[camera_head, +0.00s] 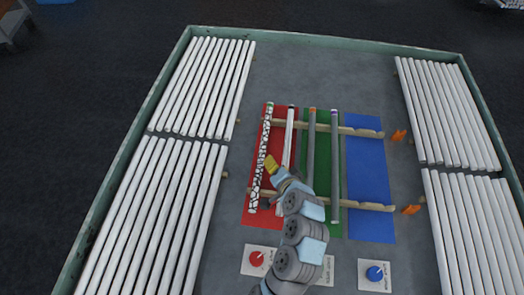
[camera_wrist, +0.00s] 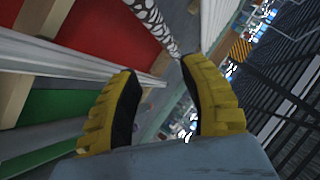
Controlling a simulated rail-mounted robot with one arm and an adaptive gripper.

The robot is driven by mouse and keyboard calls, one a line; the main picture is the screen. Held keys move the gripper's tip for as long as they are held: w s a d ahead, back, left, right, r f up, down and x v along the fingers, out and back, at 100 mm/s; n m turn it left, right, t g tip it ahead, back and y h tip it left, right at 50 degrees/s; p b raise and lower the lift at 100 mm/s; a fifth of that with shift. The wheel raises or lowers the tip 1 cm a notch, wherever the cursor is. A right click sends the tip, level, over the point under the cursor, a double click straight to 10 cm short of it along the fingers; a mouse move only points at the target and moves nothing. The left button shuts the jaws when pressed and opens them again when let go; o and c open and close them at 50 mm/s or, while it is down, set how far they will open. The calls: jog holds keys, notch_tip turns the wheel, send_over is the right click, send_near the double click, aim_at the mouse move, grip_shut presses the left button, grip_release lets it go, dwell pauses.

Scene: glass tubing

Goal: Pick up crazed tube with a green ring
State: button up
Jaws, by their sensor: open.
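The crazed tube (camera_head: 260,150), white with a black crackle pattern, lies lengthwise at the left of the rack over the red mat. A small green ring shows at its far end. In the wrist view part of the crazed tube (camera_wrist: 152,20) runs from the top edge down to just beyond the gap between my fingers. My gripper (camera_head: 271,164) is at the tube's right side around its middle in the head view. In the wrist view my gripper (camera_wrist: 159,66) is open, with two yellow ribbed fingers and nothing between them. Whether a finger touches the tube cannot be told.
A white tube (camera_head: 290,130) and two grey tubes (camera_head: 311,140) (camera_head: 335,150) lie to the right on two wooden rails (camera_head: 360,131). Red and blue (camera_head: 370,170) mats flank a green one. Orange clips (camera_head: 398,135), buttons (camera_head: 257,259) and stacks of white tubes surround them.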

aim_at(264, 154)
jog(key=x, duration=0.6)
jog(key=shift+w+a+f+b, duration=0.1)
jog(key=shift+w+f+b, duration=0.05)
jog(key=shift+b, duration=0.2)
jog(key=shift+w+a+f+b, duration=0.2)
jog(key=shift+w+a+f, duration=0.35)
jog(key=shift+w, duration=0.1)
jog(key=shift+w+a+f+b, duration=0.2)
jog(key=shift+w+a+f, duration=0.2)
jog(key=shift+w+f, duration=0.25)
jog(key=shift+w+a+f, duration=0.15)
jog(key=shift+w+f, duration=0.15)
jog(key=shift+w, duration=0.35)
grip_shut()
